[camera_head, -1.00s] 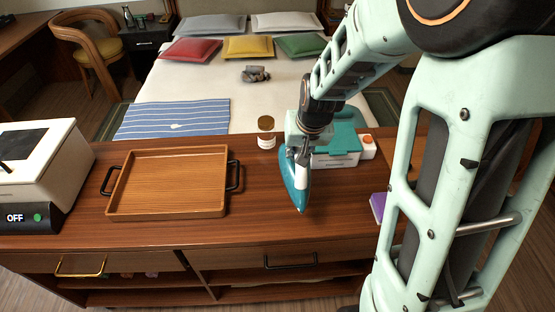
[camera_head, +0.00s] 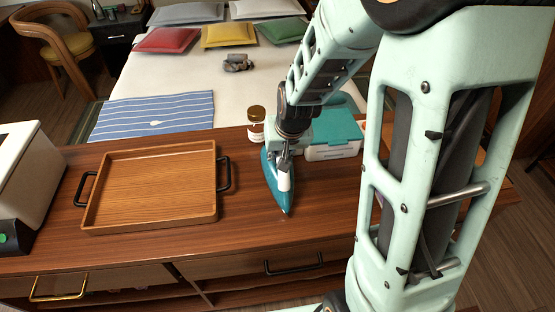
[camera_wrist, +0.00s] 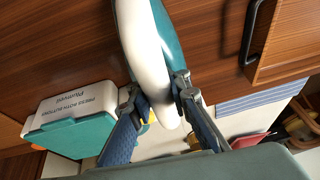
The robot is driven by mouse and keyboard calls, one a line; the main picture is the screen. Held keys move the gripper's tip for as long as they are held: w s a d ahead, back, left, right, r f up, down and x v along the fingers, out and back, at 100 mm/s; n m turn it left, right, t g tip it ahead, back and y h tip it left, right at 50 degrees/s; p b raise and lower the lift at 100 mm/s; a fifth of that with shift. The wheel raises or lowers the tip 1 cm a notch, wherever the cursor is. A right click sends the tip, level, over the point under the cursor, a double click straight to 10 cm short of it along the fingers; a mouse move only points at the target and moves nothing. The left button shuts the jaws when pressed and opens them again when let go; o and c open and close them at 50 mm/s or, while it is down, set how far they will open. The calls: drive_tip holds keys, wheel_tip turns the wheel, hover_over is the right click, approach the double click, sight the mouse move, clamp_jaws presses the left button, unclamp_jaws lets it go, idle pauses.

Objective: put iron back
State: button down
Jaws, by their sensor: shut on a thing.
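The iron (camera_head: 270,178) is teal with a white handle and points its narrow tip toward the counter's front edge in the head view. My gripper (camera_head: 284,152) is above it, shut on its handle. In the wrist view, the white handle of the iron (camera_wrist: 147,45) lies between the two fingers of my gripper (camera_wrist: 156,98). The iron is right of the wooden tray and left of the teal-lidded box. I cannot tell whether its underside touches the counter.
A wooden tray (camera_head: 150,218) with black handles lies on the counter (camera_head: 245,228). A brown-lidded jar (camera_head: 256,128) and a white box with a teal lid (camera_head: 335,135) stand behind the iron. A white appliance (camera_head: 20,175) is at the left edge. The counter before the iron is clear.

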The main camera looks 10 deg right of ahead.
drive_tip(key=shift+f, duration=0.6)
drive_tip(key=shift+d, duration=0.1)
drive_tip(key=shift+f+b, duration=0.15)
drive_tip(key=shift+b, duration=0.2)
drive_tip(key=c, duration=1.8)
unclamp_jaws()
